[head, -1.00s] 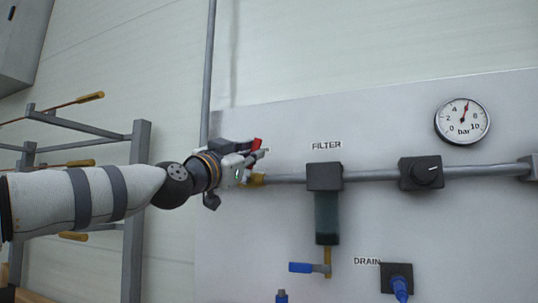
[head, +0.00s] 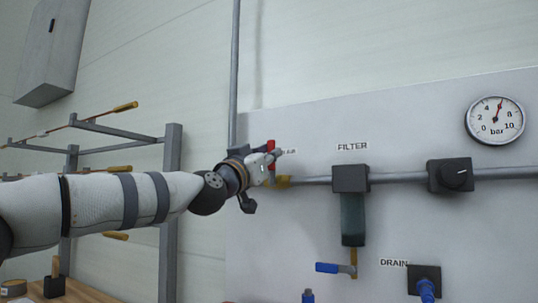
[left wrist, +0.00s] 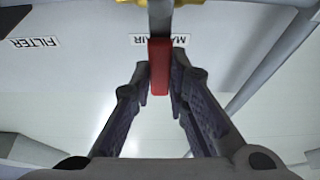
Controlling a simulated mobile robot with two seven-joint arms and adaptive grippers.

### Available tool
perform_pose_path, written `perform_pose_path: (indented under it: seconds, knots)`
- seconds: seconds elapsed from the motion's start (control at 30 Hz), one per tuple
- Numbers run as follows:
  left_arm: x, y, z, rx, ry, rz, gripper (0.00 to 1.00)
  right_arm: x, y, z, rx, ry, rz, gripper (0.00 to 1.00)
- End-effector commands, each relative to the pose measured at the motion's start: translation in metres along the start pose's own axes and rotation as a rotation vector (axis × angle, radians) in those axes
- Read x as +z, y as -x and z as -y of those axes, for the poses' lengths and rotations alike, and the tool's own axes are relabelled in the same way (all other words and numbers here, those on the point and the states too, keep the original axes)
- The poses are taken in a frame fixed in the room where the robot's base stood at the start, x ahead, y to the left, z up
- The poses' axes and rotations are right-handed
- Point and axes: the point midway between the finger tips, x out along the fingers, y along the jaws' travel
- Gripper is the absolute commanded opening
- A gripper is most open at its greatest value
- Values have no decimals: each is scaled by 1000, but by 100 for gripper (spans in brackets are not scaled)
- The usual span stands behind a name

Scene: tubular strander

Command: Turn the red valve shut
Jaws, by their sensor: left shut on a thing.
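The red valve handle (head: 271,146) stands roughly upright above its brass-coloured valve body (head: 283,182), at the left end of the grey pipe on the panel. My left gripper (head: 268,154) is shut on the handle from the left and hides part of it. In the left wrist view the red handle (left wrist: 159,66) lies between the two fingers (left wrist: 160,85), with its grey stem running up to the brass valve body. Part of a "MAIN AIR" label shows behind it. My right gripper is not in view.
The filter (head: 352,200) hangs from the pipe, with a blue drain lever (head: 328,268) below. A black regulator knob (head: 451,175) and a pressure gauge (head: 495,120) are farther right. A metal rack (head: 172,220) stands left, behind my arm. Open space lies in front of the panel.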

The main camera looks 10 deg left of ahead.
Motion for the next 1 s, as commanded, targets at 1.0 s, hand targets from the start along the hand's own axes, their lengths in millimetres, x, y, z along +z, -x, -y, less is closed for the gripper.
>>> perform_pose_path:
  seconds: [1.0]
  knots:
    - [-2, 73, 1, -1, 2, -3, 36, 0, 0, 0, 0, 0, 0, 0]
